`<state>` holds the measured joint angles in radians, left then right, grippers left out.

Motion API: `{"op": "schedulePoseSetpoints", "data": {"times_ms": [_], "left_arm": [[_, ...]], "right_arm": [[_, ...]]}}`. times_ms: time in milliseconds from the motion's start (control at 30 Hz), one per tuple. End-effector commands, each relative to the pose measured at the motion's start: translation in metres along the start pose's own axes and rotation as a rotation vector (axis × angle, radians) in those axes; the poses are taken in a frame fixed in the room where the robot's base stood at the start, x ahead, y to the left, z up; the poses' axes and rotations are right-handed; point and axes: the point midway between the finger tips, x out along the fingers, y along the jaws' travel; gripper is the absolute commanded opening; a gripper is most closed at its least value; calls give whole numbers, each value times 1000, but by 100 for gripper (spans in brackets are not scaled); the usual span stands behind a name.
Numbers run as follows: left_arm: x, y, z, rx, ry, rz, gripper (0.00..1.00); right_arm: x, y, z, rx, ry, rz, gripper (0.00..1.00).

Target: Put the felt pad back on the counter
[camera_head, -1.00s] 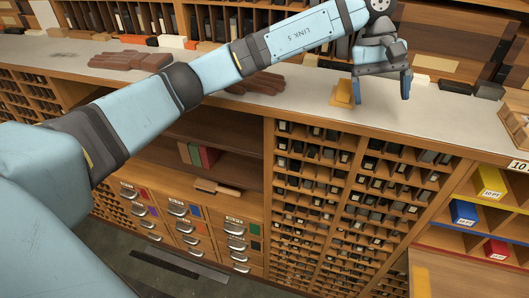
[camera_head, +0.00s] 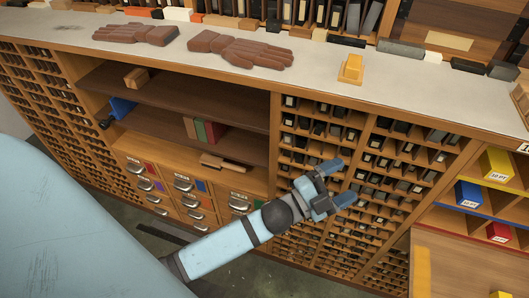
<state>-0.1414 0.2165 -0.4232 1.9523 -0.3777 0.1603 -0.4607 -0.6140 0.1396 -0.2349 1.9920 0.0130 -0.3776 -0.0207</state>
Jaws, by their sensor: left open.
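My left gripper (camera_head: 339,182) is open and empty. It is well below the counter, in front of the pigeonhole type case, with its fingers pointing right. My right gripper is not in view.
Two brown gloves (camera_head: 240,49) lie on the counter left of the pad. Dark and light blocks line the counter's back. Below are open shelves (camera_head: 180,92), labelled drawers (camera_head: 183,185) and, at right, bins with yellow and blue boxes (camera_head: 468,193).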

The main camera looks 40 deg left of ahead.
Motion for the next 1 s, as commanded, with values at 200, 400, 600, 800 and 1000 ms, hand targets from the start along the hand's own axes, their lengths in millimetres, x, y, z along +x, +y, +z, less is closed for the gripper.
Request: {"op": "schedulePoseSetpoints", "data": {"times_ms": [200, 400, 600, 800, 1000], "left_arm": [[-146, 92, 67, -638, -591, 144, 83], [-233, 133, 74, -936, -892, 173, 83], [-248, 140, 74, -989, -948, 176, 83], [-247, 138, 72, -985, -945, 176, 83], [-237, 110, 55, -982, -945, 174, 83]], "right_arm": [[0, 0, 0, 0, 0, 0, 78], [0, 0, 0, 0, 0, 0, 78], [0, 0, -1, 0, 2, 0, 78], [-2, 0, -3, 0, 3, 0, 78], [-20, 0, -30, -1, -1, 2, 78]]}}
